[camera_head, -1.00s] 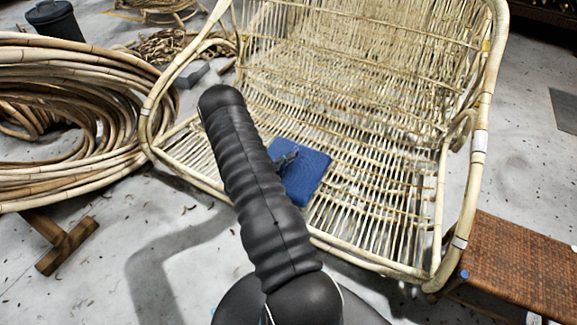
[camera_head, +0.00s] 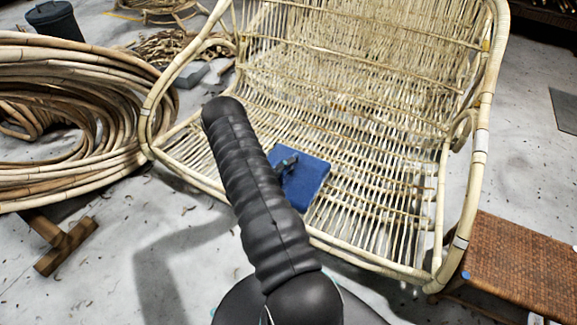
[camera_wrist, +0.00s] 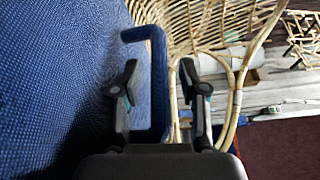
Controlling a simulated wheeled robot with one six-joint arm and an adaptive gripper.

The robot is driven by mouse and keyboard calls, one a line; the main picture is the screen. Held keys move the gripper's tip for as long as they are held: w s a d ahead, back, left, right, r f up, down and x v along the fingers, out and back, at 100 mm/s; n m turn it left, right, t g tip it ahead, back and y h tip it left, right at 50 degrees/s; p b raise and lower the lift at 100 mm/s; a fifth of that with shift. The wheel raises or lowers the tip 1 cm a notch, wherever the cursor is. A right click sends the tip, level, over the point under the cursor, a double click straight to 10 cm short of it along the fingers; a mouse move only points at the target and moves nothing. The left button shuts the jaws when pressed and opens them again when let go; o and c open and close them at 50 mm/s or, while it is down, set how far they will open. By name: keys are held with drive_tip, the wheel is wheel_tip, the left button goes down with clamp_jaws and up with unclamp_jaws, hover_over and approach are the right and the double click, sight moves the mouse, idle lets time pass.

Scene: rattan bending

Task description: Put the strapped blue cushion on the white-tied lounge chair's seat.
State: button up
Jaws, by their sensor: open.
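The blue cushion (camera_head: 312,187) is on the front part of the rattan lounge chair's seat (camera_head: 375,190), left of its middle. The chair's frame has white ties (camera_head: 480,140). In the wrist view the cushion (camera_wrist: 45,90) fills the left side. Its blue strap (camera_wrist: 158,85) stands out as a loop. My gripper (camera_wrist: 158,85) is open, with one finger inside the loop and the other outside it, the strap between them. In the head view my arm hides part of the cushion's left side, and only a bit of my gripper (camera_head: 287,165) shows.
A large rattan coil (camera_head: 70,110) lies left of the chair, with a wooden foot (camera_head: 65,245) below it. A brown woven table (camera_head: 525,265) stands close at the chair's right front. A dark bin (camera_head: 55,20) is at the back left. Floor in front is clear.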

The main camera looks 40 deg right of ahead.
drive_tip(key=shift+r, duration=0.15)
drive_tip(key=a, duration=0.4)
drive_tip(key=w+a, duration=0.1)
drive_tip(key=a, duration=0.2)
drive_tip(key=a+r, duration=0.1)
drive_tip(key=a, duration=0.3)
drive_tip(key=shift+w+a, duration=0.25)
drive_tip(key=shift+a, duration=0.1)
drive_tip(key=s+a+r+m+g+y, duration=0.1)
drive_tip(key=s+a+r+m+y, duration=0.15)
drive_tip(key=r+m, duration=0.5)
drive_tip(key=s+a+r+m+g+y, duration=0.1)
drive_tip(key=a+r+m+y, duration=0.2)
drive_tip(key=r, duration=0.7)
drive_tip(key=s+a+r+m+g+y, duration=0.1)
drive_tip(key=s+a+r+m+y, duration=0.15)
drive_tip(key=r+m, duration=0.45)
drive_tip(key=s+a+r+m+t+y, duration=0.4)
drive_tip(key=s+a+r+m, duration=0.3)
drive_tip(key=a+r, duration=0.2)
drive_tip(key=s+a+r+m+t+y, duration=0.5)
drive_tip(key=s+a+r+m+t, duration=0.1)
drive_tip(key=s+a+r+m, duration=0.1)
drive_tip(key=a+r+m, duration=0.1)
drive_tip(key=a+r, duration=0.1)
drive_tip(key=a, duration=0.1)
drive_tip(key=shift+s+a+t, duration=0.15)
drive_tip(key=shift+a+t, duration=0.15)
